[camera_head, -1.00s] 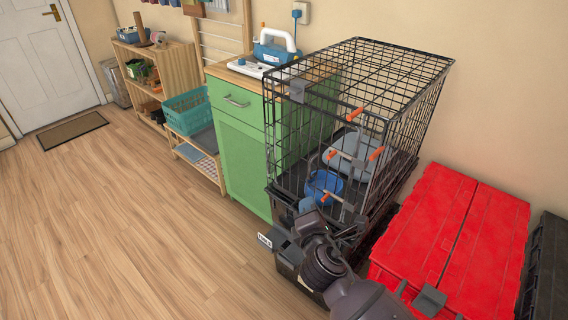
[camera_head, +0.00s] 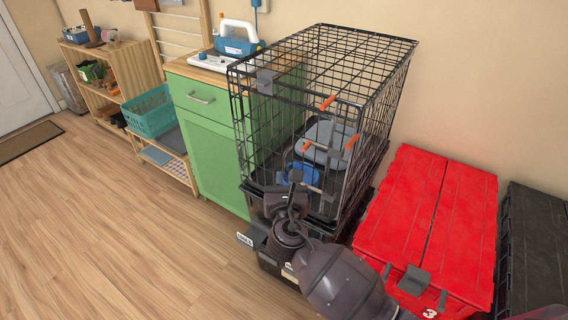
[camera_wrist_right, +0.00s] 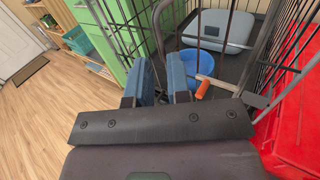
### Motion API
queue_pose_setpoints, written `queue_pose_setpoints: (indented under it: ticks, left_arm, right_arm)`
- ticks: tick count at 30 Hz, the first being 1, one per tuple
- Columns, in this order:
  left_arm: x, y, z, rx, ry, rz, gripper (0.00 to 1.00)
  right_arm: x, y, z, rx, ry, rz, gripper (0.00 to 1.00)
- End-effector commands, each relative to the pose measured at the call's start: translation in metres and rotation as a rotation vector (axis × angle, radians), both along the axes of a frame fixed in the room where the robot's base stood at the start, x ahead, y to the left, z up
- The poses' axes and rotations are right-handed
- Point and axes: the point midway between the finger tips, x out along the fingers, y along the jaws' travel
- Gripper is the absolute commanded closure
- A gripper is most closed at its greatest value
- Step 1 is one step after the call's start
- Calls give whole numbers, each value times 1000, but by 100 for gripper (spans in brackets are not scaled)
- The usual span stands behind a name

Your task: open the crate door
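The black wire crate (camera_head: 388,62) stands on a dark tote, its wire front facing me. Orange-tipped latch handles (camera_head: 327,103) show on the front, with another orange handle (camera_head: 351,142) to the right. The door looks shut. My right gripper (camera_head: 296,180) is at the lower front of the crate. In the right wrist view my right gripper (camera_wrist_right: 158,84) has its two blue fingers apart, with nothing clearly held. A lower orange handle (camera_wrist_right: 203,88) is just right of the fingers there; contact cannot be told. My left gripper is not in view.
A blue bowl (camera_wrist_right: 200,62) and a grey-blue case (camera_wrist_right: 222,30) are inside the crate. A red-lidded tote (camera_head: 425,225) is at the right, with a black tote (camera_head: 535,245) beyond. A green cabinet (camera_head: 212,150) stands left. The wooden floor at left is clear.

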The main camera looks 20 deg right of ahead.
Motion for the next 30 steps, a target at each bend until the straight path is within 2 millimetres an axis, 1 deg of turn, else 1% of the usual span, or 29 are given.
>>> queue_pose_setpoints:
  ticks: [1, 6, 12, 17, 24, 25, 27, 28, 30]
  left_arm:
    - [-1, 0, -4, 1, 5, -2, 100]
    - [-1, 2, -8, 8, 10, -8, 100]
    - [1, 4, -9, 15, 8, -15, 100]
    - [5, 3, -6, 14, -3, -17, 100]
    - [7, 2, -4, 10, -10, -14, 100]
    - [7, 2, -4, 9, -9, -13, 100]
    - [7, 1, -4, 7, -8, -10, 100]
    - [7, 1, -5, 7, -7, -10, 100]
    - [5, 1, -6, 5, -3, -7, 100]
  right_arm:
    - [10, -3, -3, -1, 3, 0, 82]
    - [35, -12, -3, 1, 3, 0, 82]
    - [55, -18, -2, 2, 3, 1, 82]
    - [60, -20, -1, 2, 2, 1, 82]
    - [61, -20, 0, 3, 1, 1, 82]
    - [61, -20, 0, 3, 1, 1, 86]
    - [61, -20, -1, 3, 1, 1, 96]
    - [61, -20, -1, 3, 1, 1, 100]
    - [61, -20, -1, 3, 1, 1, 100]
